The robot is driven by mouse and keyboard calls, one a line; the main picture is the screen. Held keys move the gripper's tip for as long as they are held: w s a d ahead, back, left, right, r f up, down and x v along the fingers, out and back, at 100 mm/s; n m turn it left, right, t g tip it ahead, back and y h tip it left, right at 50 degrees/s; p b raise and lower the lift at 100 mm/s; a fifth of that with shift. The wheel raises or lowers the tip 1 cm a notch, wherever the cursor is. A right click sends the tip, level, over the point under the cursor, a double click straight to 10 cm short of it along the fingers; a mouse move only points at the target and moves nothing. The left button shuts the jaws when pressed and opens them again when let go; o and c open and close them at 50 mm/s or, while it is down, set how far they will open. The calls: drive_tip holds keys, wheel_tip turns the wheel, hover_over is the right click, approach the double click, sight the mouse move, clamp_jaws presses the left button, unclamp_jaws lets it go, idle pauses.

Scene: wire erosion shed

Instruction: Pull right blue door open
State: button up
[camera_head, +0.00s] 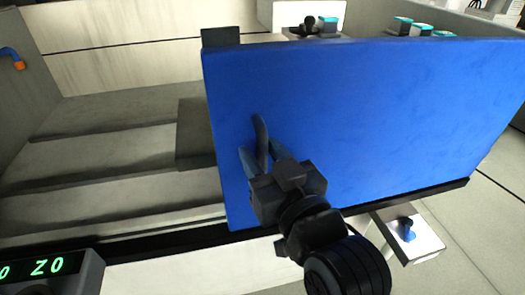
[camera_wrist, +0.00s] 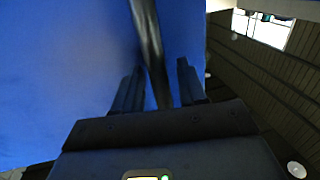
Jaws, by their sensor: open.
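The blue door (camera_head: 370,110) is a large flat panel across the middle and right of the head view. To its left is an open space with pale stepped surfaces inside. A dark upright handle (camera_head: 261,138) sits near the door's left edge. My gripper (camera_head: 261,160) is at the handle, with its fingers open on either side of it. In the wrist view the handle (camera_wrist: 150,50) runs down between the two fingertips (camera_wrist: 158,80), with blue door surface (camera_wrist: 60,70) behind. Whether the fingers touch the handle cannot be told.
A black rail (camera_head: 400,200) runs along the door's lower edge. A white block with a blue knob (camera_head: 407,229) lies below it. A display panel (camera_head: 45,268) is at the lower left. Teal-topped items (camera_head: 402,25) stand behind the door. Floor is clear at the right.

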drive_tip(key=shift+w, duration=0.1)
clamp_jaws()
idle(0.3)
